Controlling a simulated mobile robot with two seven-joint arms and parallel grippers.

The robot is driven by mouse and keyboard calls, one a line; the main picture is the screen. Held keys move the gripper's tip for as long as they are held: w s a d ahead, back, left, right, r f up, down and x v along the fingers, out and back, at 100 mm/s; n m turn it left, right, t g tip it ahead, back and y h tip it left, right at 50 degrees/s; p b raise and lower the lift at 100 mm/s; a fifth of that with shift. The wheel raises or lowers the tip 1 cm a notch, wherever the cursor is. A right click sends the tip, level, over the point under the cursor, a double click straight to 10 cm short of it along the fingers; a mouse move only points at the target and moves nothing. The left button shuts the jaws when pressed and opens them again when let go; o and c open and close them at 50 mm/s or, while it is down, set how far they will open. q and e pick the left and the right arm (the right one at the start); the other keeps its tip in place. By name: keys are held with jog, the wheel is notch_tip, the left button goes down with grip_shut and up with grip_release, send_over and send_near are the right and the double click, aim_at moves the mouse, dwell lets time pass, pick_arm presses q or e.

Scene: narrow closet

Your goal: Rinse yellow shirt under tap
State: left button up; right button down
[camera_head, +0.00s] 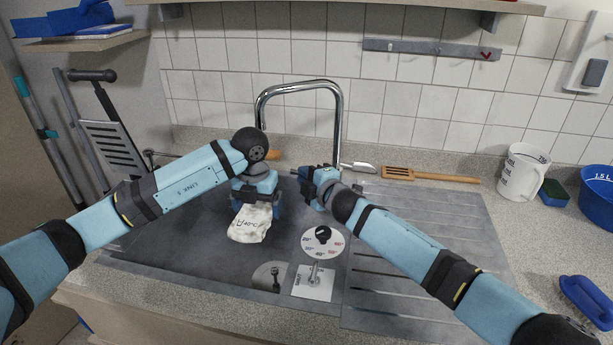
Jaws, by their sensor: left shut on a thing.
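My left gripper (258,203) points down over the dark sink (190,245) and is shut on a bunched cloth. The cloth (248,224) looks off-white to cream rather than clearly yellow and carries a dark mark reading about 40°C. The chrome tap (300,86) arches over the back of the sink; its spout end is hidden behind my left wrist. No water stream is visible. My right gripper (304,178) is near the foot of the tap, right of the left gripper and apart from the cloth; its finger opening is unclear.
A temperature dial (322,241) and a lever on a white plate (313,281) sit at the sink's front right.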

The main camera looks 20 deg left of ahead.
jog(key=shift+d+r+m+y, duration=0.15)
jog(key=shift+r+m+y, duration=0.25)
jog(key=shift+m, duration=0.1)
jog(key=c, duration=1.1)
grip_release()
jog(key=v, duration=1.2)
jog(key=shift+f, duration=0.15)
